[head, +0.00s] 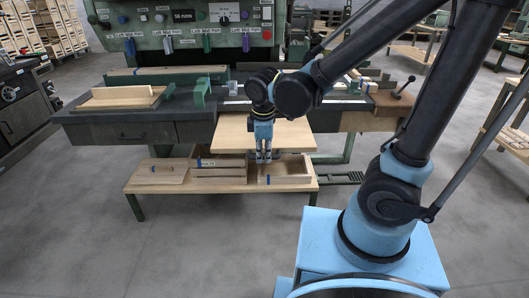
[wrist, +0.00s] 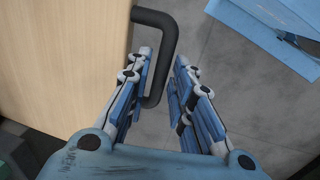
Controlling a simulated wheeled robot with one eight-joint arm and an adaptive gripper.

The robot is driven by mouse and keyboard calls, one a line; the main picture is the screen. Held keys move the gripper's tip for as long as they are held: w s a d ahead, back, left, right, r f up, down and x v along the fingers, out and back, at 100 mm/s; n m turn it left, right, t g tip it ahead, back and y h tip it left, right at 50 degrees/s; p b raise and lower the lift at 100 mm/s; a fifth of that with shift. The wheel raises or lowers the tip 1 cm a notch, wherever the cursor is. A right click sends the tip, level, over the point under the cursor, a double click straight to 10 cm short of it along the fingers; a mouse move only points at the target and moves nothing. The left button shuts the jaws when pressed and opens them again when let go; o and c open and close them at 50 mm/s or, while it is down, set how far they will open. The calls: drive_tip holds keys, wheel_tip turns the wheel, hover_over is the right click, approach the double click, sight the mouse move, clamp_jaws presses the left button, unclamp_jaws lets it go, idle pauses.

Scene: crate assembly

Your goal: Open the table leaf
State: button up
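The table leaf (head: 232,134) is a pale wooden panel at the front of the dark workbench, below its top; it also fills the left of the wrist view (wrist: 60,50). A black bar handle (wrist: 162,22) stands out from the leaf's edge. My gripper (head: 264,159) is in front of the leaf in the head view, pointing down. In the wrist view its two blue fingers (wrist: 165,62) are apart. The handle's bar shows in the gap between them, and its lower end passes behind the left finger. I cannot tell whether they touch.
A low wooden bench (head: 220,187) with open boxes (head: 218,172) and a flat lidded panel (head: 160,171) stands below the leaf. The workbench (head: 90,131) carries boards and green fixtures. Grey floor (head: 215,245) in front is clear.

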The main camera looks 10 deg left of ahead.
drive_tip(key=shift+r, duration=0.1)
wheel_tip(320, 180, up, 12)
drive_tip(key=s, duration=0.2)
drive_tip(key=shift+d+f, duration=0.25)
drive_tip(key=shift+d, duration=0.05)
idle(0.4)
drive_tip(key=w+d+f+m, duration=0.2)
drive_tip(key=w+d+m, duration=0.25)
drive_tip(key=d, duration=0.45)
drive_tip(key=w+d+f+m, duration=0.25)
drive_tip(key=d+m, duration=0.25)
drive_tip(key=d, duration=0.5)
drive_tip(key=s+d+f+m, duration=0.2)
drive_tip(key=d+f+m, duration=0.1)
drive_tip(key=d+m, duration=0.2)
drive_tip(key=s+d+f+m, duration=0.1)
drive_tip(key=d+f+m, duration=0.2)
drive_tip(key=d+m, duration=0.3)
drive_tip(key=shift+s+d+f, duration=0.35)
drive_tip(key=shift+d+f, duration=0.05)
drive_tip(key=shift+d, duration=1.65)
drive_tip(key=shift+w+f, duration=0.2)
drive_tip(key=shift+w, duration=0.25)
